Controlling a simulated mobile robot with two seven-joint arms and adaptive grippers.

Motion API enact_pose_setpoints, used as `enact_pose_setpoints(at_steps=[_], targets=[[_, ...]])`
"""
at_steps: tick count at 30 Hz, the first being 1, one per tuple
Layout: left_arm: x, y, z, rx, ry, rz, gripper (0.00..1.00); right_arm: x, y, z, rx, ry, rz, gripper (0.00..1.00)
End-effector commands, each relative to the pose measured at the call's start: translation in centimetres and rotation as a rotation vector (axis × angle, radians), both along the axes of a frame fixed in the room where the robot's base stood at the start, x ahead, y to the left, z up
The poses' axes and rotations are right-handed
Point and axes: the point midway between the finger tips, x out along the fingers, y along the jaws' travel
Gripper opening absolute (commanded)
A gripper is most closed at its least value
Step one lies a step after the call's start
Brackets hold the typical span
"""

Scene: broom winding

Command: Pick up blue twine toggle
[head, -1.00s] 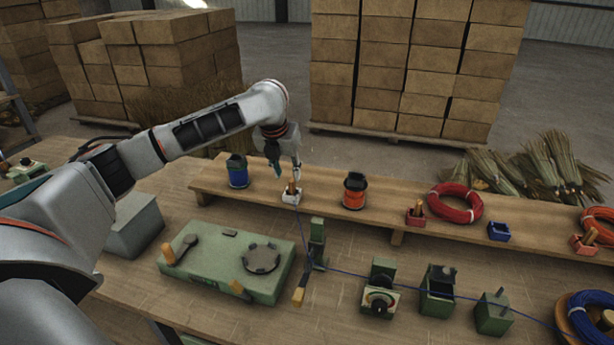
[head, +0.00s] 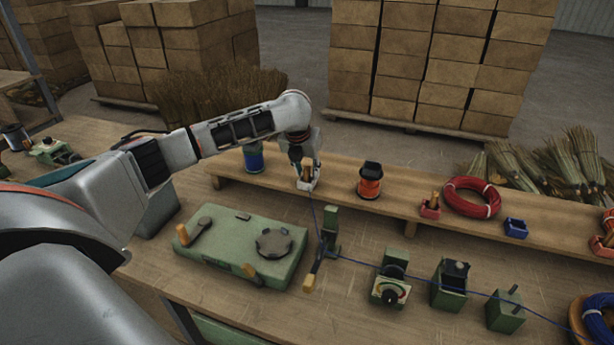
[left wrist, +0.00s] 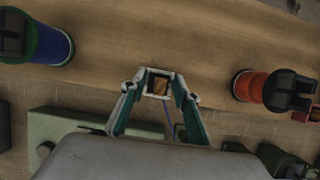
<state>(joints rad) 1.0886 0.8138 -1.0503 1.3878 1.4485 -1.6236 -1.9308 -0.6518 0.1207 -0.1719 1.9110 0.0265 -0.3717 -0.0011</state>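My right gripper is out of view.
A blue spool (head: 254,158) stands left of the gripper and an orange spool (head: 370,181) right of it, both on the shelf (head: 420,187). A green winding machine (head: 225,240) and a green post (head: 330,230) stand in front on the table.

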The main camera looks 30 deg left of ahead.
Motion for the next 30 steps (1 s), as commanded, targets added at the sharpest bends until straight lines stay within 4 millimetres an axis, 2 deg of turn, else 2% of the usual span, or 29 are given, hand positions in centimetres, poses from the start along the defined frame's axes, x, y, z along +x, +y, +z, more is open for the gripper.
enact_pose_setpoints(at_steps=[3,6,7,20,26,30], targets=[[0.0,0.0,0.0,0.000,0.000,0.000,0.28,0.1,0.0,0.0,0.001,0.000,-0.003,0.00],[0.0,0.0,0.0,0.000,0.000,0.000,0.02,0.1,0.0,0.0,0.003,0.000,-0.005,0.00],[0.0,0.0,0.0,0.000,0.000,0.000,0.00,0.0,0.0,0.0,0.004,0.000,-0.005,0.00],[0.0,0.0,0.4,0.000,-0.001,0.000,0.00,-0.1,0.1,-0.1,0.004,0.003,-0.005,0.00],[0.1,0.0,2.3,0.000,-0.004,0.000,0.00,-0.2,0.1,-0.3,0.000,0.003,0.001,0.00],[0.1,0.0,5.0,-0.001,-0.004,-0.001,0.00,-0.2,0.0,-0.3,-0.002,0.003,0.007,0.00]])
